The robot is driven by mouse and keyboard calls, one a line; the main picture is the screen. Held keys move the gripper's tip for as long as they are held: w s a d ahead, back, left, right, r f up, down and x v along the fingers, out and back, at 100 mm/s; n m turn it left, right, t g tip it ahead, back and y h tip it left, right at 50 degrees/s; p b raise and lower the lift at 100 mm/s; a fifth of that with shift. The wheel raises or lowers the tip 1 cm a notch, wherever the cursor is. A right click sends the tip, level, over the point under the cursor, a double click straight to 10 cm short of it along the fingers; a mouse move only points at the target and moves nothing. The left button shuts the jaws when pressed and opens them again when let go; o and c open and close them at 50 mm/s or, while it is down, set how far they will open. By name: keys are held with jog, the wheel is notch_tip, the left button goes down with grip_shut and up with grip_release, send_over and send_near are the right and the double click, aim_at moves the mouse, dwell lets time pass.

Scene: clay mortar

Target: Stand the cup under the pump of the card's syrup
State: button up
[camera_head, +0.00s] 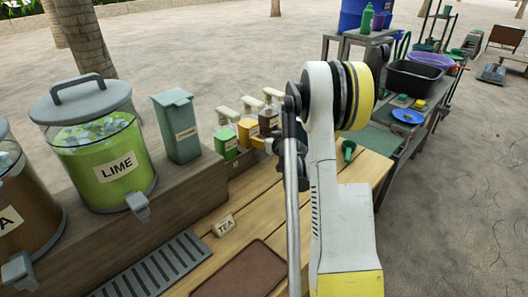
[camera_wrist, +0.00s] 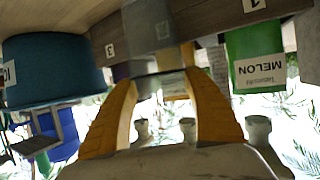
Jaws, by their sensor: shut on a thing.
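My gripper (camera_wrist: 159,70) shows in the wrist view with its two orange fingers closed on a pale, see-through thing, which looks like the cup (camera_wrist: 150,85). In the head view my arm hides the cup and most of the gripper. Syrup bottles with beige pumps stand in a row in the head view: a green bottle (camera_head: 226,142), a yellow bottle (camera_head: 247,131) and a dark bottle (camera_head: 269,122). The wrist view shows a green bottle labelled MELON (camera_wrist: 255,62) right of the fingers. A small card reading TEA (camera_head: 223,225) stands on the counter.
A lime dispenser (camera_head: 100,150) and a grey-green bin (camera_head: 178,125) stand on the raised wooden ledge at left. A slatted drip tray (camera_head: 160,268) and a brown mat (camera_head: 245,272) lie on the counter. A side table at right holds a black tub (camera_head: 413,77).

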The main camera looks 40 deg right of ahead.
notch_tip(320, 180, down, 4)
jog(key=shift+w+f+b, duration=0.1)
jog(key=shift+f+b, duration=0.05)
jog(key=shift+b, duration=1.05)
jog(key=o, duration=1.1)
